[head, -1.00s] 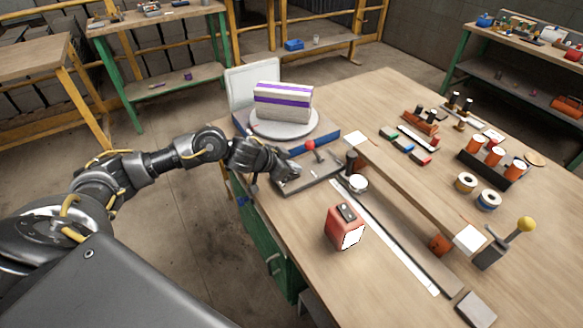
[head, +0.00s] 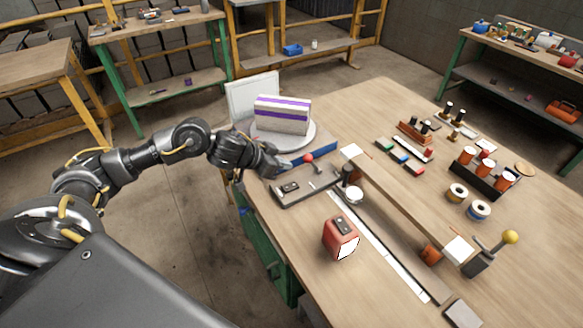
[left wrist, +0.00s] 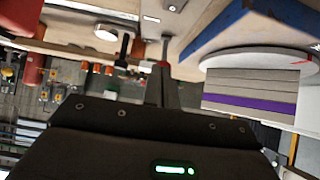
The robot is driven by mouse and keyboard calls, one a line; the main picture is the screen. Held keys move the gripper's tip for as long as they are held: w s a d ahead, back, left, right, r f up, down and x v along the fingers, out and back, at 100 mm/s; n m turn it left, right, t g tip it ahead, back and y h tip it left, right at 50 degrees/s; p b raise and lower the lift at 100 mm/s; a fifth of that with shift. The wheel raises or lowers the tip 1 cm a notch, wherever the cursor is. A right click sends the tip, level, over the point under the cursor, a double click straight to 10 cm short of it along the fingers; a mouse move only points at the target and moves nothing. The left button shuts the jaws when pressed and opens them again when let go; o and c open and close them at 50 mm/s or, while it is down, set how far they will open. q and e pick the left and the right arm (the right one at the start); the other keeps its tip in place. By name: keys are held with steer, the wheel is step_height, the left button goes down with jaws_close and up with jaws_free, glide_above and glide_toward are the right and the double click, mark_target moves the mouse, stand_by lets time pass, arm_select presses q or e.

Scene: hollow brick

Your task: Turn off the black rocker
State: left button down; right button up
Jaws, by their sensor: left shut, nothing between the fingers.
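A small black rocker (head: 290,187) sits on the near left part of a grey plate (head: 320,192) on the bench. The same plate carries a lever with a red knob (head: 308,158). Which way the rocker is tipped is too small to tell. My left gripper (head: 281,168) is shut and empty, just behind the rocker and apart from it, beside the turntable. Its dark body fills the lower part of the left wrist view, with the fingers (left wrist: 165,85) pointing up. A red box (head: 340,240) with another black switch (head: 343,224) on top stands nearer. My right gripper is out of view.
A white block with purple stripes (head: 282,115) stands on a round turntable (head: 303,138) behind the gripper; the block also shows in the left wrist view (left wrist: 250,104). A yellow-knobbed lever (head: 510,238) and spools are at right.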

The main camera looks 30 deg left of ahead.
arm_select(q)
steer(key=shift+w+r+v, duration=0.15)
steer(key=shift+v, duration=0.9)
steer(key=shift+w+r+v, duration=0.1)
steer(key=shift+r+v, duration=0.1)
steer(key=shift+v, duration=0.8)
steer(key=shift+d, duration=0.1)
